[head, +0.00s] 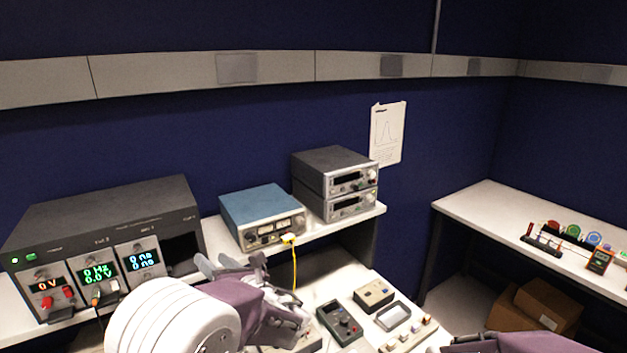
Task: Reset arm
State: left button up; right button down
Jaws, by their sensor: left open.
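My left arm comes in from the lower left with a white round joint and a purple link. Its gripper (232,264) is open, with grey fingers spread in front of the shelf edge, between the large power unit (105,225) and the blue instrument (262,212). Nothing shows between the fingers. Part of my right arm shows as a purple link at the bottom right edge.
Two stacked grey instruments (335,182) stand on the shelf. A yellow cable (294,265) hangs from the blue instrument. A white side table (485,215) stands right, with cardboard boxes (546,302) underneath.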

pick_arm(q)
jog(key=s+a+f+n+g+h, duration=0.2)
jog(key=s+a+f+n+g, duration=0.4)
jog(key=s, duration=0.3)
jog(key=s+a+f+n+g+h, duration=0.1)
jog(key=s+a+f+n+g, duration=0.4)
jog(key=s+f, duration=0.35)
jog(key=s+d+f+n+g+h+b, duration=0.1)
jog(key=s+d+f+n+h, duration=0.25)
jog(key=s+n, duration=0.2)
jog(key=d+f+n+t+h, duration=0.1)
jog(key=d+f+n+h, duration=0.1)
jog(key=d+n, duration=0.5)
jog(key=d+f+n+h, duration=0.2)
jog(key=d+n+h, duration=0.3)
jog(key=n, duration=0.3)
jog(key=shift+w+d+f+t, duration=0.4)
jog(key=shift+w+d, duration=0.05)
jog(key=shift+d, duration=0.45)
jog(key=shift+n, duration=0.25)
